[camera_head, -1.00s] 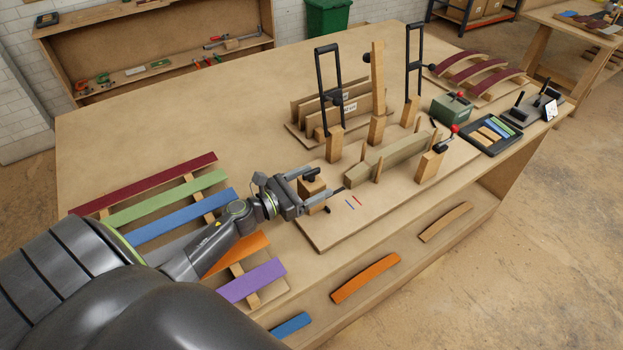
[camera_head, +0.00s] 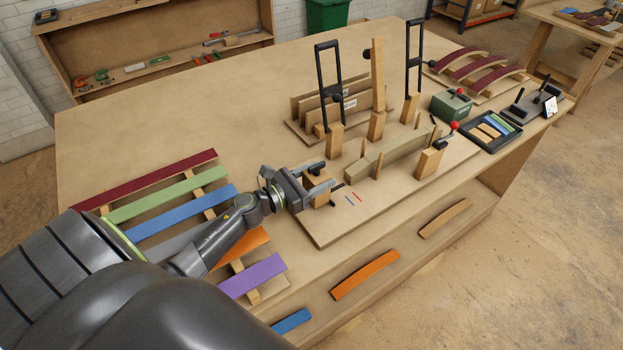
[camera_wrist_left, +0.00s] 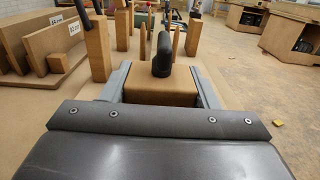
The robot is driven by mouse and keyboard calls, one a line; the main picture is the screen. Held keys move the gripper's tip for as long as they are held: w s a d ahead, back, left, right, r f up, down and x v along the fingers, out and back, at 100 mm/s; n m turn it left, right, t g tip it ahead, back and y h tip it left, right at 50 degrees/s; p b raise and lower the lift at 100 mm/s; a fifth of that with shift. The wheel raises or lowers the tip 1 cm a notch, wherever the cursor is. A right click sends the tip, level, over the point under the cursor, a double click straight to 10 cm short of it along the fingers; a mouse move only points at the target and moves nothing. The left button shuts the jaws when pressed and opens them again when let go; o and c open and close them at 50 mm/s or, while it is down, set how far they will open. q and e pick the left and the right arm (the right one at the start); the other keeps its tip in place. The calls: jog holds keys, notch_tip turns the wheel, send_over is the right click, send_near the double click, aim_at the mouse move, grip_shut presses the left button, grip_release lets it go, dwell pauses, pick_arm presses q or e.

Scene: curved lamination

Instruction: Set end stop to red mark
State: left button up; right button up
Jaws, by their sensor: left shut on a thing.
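The end stop, a wooden block (camera_head: 314,182) with a black handle on top, stands at the left end of the jig board (camera_head: 325,232). It also shows in the wrist view (camera_wrist_left: 160,92), between my fingers. A short red mark (camera_head: 357,197) lies on the board to the right of the block, with a blue mark (camera_head: 350,201) just left of it. A dark pointer shows at the block's right side, left of both marks. My left gripper (camera_head: 325,182) is shut on the end stop, one finger on each side. My right gripper is not in view.
On the board, a laminated strip stack (camera_head: 395,157) stands among wooden pegs and blocks right of the marks. Tall black clamp frames (camera_head: 328,90) stand behind. Coloured strips (camera_head: 175,217) lie on the left. The board around the marks is clear.

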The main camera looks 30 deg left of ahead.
pick_arm(q)
jog(key=x, duration=0.7)
jog(key=shift+b, duration=0.3)
jog(key=o, duration=1.4)
jog(key=v, duration=0.2)
jog(key=b+v, duration=0.1)
jog(key=v, duration=0.2)
jog(key=b+v, duration=0.1)
jog(key=v, duration=0.2)
jog(key=shift+s+a+f, duration=0.1)
jog(key=shift+s+f, duration=0.1)
jog(key=shift+f, duration=0.05)
jog(key=b+v, duration=0.6)
jog(key=v, duration=0.2)
jog(key=shift+a+r+b, duration=0.1)
jog(key=shift+b, duration=0.25)
jog(key=shift+s+a+r+b, duration=0.15)
jog(key=shift+s+b, duration=0.3)
jog(key=shift+b, duration=0.25)
